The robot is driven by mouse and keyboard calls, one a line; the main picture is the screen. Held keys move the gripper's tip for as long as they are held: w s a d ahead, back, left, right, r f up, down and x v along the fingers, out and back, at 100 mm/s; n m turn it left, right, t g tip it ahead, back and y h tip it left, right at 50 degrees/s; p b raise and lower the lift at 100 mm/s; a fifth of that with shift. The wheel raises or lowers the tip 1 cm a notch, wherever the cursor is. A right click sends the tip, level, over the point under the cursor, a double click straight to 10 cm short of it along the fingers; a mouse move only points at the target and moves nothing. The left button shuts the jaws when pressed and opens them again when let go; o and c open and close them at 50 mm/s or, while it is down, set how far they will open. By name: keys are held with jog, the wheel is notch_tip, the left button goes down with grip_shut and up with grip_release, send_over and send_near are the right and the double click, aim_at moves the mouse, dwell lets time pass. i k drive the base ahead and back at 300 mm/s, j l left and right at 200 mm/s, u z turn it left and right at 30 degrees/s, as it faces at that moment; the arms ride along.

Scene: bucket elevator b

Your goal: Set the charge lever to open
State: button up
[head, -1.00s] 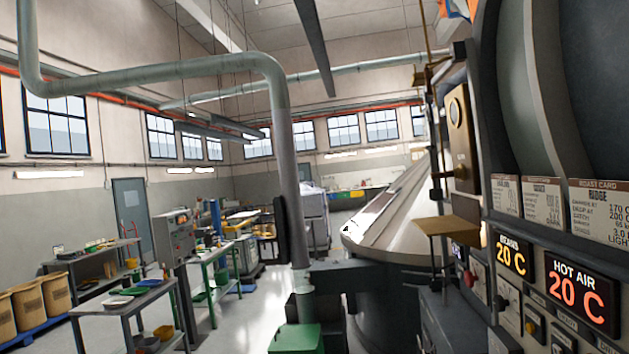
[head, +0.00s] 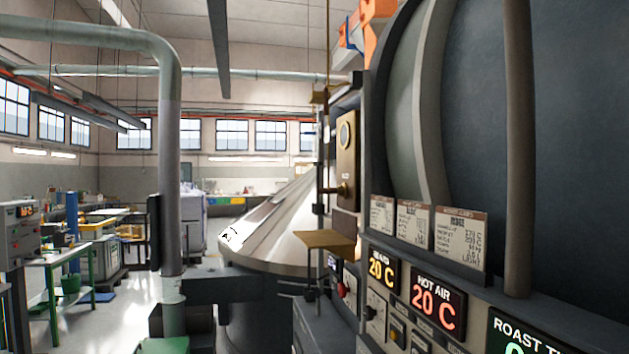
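I cannot pick out the charge lever with certainty. The large dark roaster front (head: 475,110) fills the right side of the head view. An orange part with a blue piece beside it (head: 375,18) shows at the top edge, partly cut off. A brass plate (head: 347,140) with a round window and a brass knob (head: 338,190) is on the machine's left edge. A thin vertical rod (head: 327,50) rises above it. My gripper is not in view.
A control panel with a lit "HOT AIR 20 C" display (head: 438,304) is at lower right, below several cards (head: 432,235). A vertical pipe (head: 168,190) and green workbench (head: 75,262) are further left. Clear floor (head: 130,310) lies between.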

aim_at(317, 164)
jog(key=i+j, duration=0.25)
jog(key=j, duration=0.2)
jog(key=i+j, duration=0.25)
jog(key=j, duration=0.15)
jog(key=i+j, duration=0.2)
jog(key=j, duration=0.25)
jog(key=i+j, duration=0.25)
jog(key=j, duration=0.15)
jog(key=i+j, duration=0.25)
jog(key=i, duration=0.25)
jog(key=i+j, duration=0.2)
jog(key=i, duration=0.35)
jog(key=i+j, duration=0.25)
jog(key=i, duration=0.25)
jog(key=i+j, duration=0.2)
jog(key=i, duration=0.3)
jog(key=i+j, duration=0.25)
jog(key=i, duration=1.75)
